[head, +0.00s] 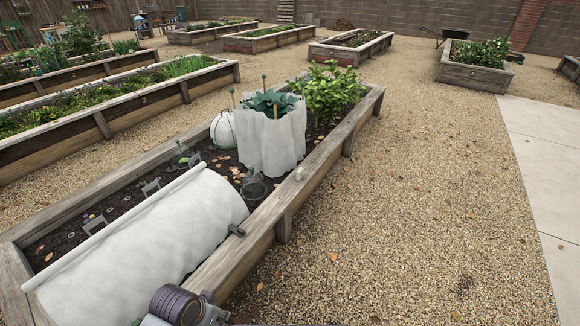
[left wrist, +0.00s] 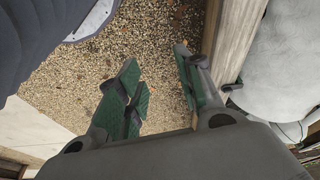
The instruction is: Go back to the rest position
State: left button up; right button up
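My left gripper (left wrist: 156,58) shows in the left wrist view with its two green-padded fingers spread apart and nothing between them. It hangs over gravel, beside the wooden edge of the raised bed (left wrist: 238,40). White fleece (left wrist: 275,70) on that bed lies to its right. In the head view only a dark ribbed part and a grey piece of my arm show at the bottom edge; neither gripper can be made out there. My right gripper is in neither view.
The near raised bed (head: 318,172) holds a rolled white cover (head: 160,235), a fleece-wrapped plant (head: 272,138) and a leafy plant (head: 332,92). Gravel (head: 420,220) to its right is open, with a concrete path (head: 545,160) beyond. More raised beds (head: 110,112) stand behind.

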pick_arm(q)
jog(key=shift+a+r+n+y, duration=0.5)
jog(key=shift+r+n, duration=0.8)
jog(key=shift+r, duration=2)
notch_tip(320, 180, down, 31)
jog(key=s+a+p, duration=0.1)
jog(key=s+a, duration=0.1)
jog(key=s+a+f+p, duration=0.1)
jog(key=s+a+f, duration=0.3)
jog(key=s+f, duration=0.5)
jog(key=s+a+f+g+y, duration=0.1)
jog(key=s+a+f, duration=0.3)
jog(key=s+f, duration=0.6)
jog(key=shift+s+a+m+p, duration=0.2)
jog(key=shift+s+m+p, duration=0.15)
jog(key=shift+s, duration=0.6)
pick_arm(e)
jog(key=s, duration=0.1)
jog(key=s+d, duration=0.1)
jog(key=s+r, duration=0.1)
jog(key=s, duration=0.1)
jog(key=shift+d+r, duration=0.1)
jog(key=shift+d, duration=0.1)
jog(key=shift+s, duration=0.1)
